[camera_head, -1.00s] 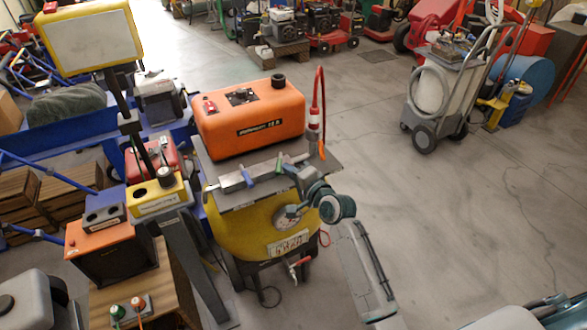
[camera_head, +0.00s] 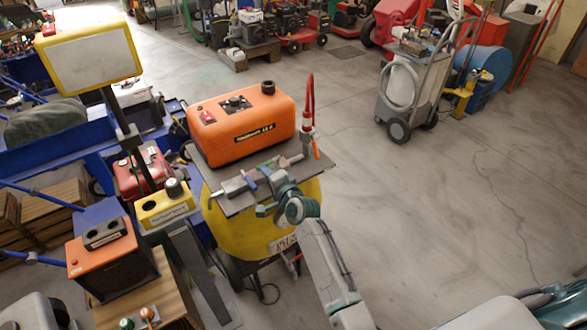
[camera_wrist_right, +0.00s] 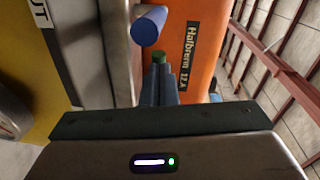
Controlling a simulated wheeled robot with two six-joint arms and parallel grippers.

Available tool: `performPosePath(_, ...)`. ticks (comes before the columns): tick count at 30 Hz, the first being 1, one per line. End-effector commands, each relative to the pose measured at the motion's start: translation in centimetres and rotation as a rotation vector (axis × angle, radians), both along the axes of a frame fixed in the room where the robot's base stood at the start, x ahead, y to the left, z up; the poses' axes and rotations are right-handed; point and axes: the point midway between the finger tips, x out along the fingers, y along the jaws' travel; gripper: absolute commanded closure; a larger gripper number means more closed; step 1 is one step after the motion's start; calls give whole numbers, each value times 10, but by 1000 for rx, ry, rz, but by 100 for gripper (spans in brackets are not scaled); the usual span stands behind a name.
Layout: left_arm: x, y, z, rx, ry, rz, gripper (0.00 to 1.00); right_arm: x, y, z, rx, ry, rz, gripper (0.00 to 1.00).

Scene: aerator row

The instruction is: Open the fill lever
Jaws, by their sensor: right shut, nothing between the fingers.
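A metal valve bar lies across the grey plate (camera_head: 316,166) on the yellow tank (camera_head: 222,230). A blue lever (camera_head: 250,183) sits on it; the blue handle (camera_wrist_right: 150,25) is large at the top of the right wrist view. A green handle (camera_wrist_right: 158,57) shows just beyond the fingertips there. Which of them is the fill lever I cannot tell. My right gripper (camera_head: 272,180) is over the near edge of the plate, beside the bar. Its fingers (camera_wrist_right: 159,72) are shut and empty, pointing at the green handle; contact is unclear. My left gripper is not in view.
An orange tank (camera_head: 241,122) stands behind the bar. A red hose fitting with an orange handle (camera_head: 316,150) is at the plate's right end. A yellow box (camera_head: 164,208) and a lamp panel (camera_head: 88,58) stand left.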

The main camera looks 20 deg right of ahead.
Motion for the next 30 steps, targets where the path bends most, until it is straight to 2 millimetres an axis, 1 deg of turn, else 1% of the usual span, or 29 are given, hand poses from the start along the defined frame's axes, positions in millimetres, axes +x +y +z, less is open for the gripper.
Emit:
performPosePath(9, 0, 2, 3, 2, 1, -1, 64, 9, 10, 0, 2, 0, 0, 100)
performPosePath(30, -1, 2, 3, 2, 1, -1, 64, 12, 12, 1, 1, -1, 0, 100)
